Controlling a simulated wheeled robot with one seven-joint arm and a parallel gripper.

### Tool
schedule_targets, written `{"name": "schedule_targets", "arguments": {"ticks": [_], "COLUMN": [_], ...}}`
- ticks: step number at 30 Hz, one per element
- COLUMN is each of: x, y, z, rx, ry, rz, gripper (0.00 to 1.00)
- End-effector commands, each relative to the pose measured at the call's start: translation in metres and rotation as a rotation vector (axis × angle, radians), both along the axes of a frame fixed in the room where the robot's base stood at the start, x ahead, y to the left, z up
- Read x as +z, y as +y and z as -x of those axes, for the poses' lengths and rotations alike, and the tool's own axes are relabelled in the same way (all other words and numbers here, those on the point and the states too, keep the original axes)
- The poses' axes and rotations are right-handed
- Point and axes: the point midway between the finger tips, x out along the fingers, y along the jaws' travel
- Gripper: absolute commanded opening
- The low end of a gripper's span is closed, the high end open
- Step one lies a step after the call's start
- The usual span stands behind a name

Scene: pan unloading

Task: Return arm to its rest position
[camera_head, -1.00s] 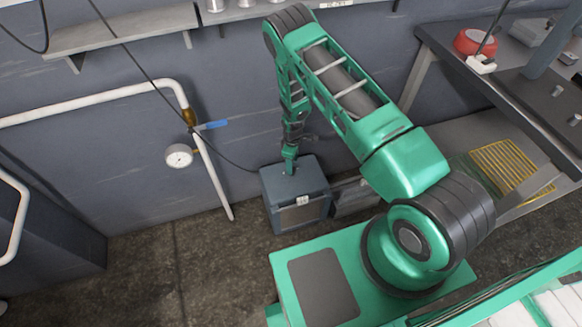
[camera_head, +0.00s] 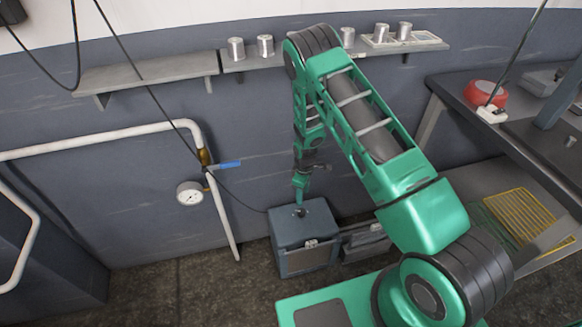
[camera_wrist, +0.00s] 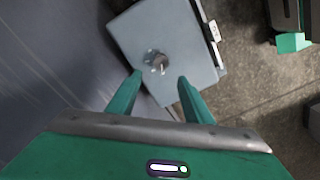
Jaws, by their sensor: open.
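My gripper (camera_head: 299,204) hangs downward over a grey-blue box (camera_head: 307,261) on the floor by the wall. In the wrist view, my gripper (camera_wrist: 159,78) is open, with its two green fingers apart and nothing held between them. The lid of the box (camera_wrist: 185,32) lies beyond the fingertips. A small round metal piece (camera_wrist: 157,62) is on the lid, just past the gap between the fingers; whether it is fixed to the lid I cannot tell. My arm is stretched out and bent down from a high elbow.
A wall shelf (camera_head: 150,72) and metal cups (camera_head: 236,48) are behind the arm. A workbench (camera_head: 480,120) with a red object (camera_head: 486,94) and a yellow rack (camera_head: 528,217) stand at right.

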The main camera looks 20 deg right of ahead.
Motion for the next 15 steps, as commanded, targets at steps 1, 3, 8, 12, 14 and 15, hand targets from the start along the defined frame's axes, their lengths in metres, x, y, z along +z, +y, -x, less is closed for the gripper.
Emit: {"name": "schedule_targets", "arguments": {"ticks": [1, 3, 8, 12, 14, 15], "x": [0.0, 0.0, 0.014, 0.058, 0.083, 0.1], "y": [0.0, 0.0, -0.006, -0.023, -0.033, -0.04], "z": [0.0, 0.0, -0.002, -0.006, -0.005, -0.004], "rx": [0.0, 0.0, -0.024, -0.1, -0.145, -0.178], "ry": [0.0, 0.0, -0.004, -0.011, -0.013, -0.014], "rz": [0.0, 0.0, 0.003, 0.013, 0.02, 0.023], "gripper": [0.46, 0.46, 0.46, 0.46, 0.46, 0.46]}}
